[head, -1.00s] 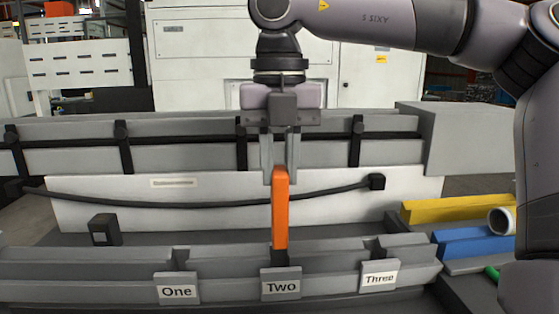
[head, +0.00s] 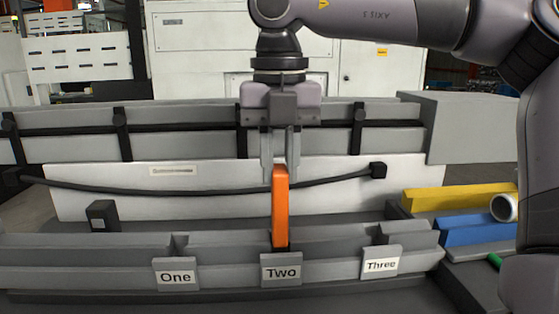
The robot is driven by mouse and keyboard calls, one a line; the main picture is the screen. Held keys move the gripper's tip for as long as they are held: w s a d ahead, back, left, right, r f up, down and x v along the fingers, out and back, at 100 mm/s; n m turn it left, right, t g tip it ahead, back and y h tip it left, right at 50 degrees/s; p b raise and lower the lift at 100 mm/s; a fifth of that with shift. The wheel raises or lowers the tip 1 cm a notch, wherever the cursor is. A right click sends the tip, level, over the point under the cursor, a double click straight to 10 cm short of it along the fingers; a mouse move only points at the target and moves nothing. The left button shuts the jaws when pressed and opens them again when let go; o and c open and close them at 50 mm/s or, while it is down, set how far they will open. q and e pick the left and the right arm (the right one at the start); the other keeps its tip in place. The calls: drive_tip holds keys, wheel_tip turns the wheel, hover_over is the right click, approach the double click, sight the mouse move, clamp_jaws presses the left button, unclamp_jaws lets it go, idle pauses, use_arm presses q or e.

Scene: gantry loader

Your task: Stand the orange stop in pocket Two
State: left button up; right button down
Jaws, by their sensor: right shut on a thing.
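The orange stop (head: 280,210) is a tall narrow bar, upright above the grey rail. Its lower end is at the notch behind the label of pocket Two (head: 281,270); whether it touches the pocket floor is hidden. My right gripper (head: 280,168) points straight down and is shut on the top of the orange stop. Pocket One (head: 176,274) is to the left and pocket Three (head: 381,263) to the right; no stop shows in either. My left gripper is out of view.
A black cable (head: 200,192) runs along the white panel (head: 100,203) behind the stop. A small black block (head: 103,216) stands at the left. Yellow (head: 450,198) and blue (head: 480,230) bars and a white pipe (head: 503,208) lie at the right.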

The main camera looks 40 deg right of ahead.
sight(279, 199)
idle(0.3)
drive_tip(key=shift+f+b, duration=0.9)
drive_tip(key=shift+f, duration=0.3)
drive_tip(key=shift+f+b, duration=0.85)
drive_tip(key=shift+f, duration=0.15)
drive_tip(key=shift+f+b, duration=0.4)
drive_tip(key=shift+f, duration=0.15)
drive_tip(key=c, duration=0.9)
unclamp_jaws()
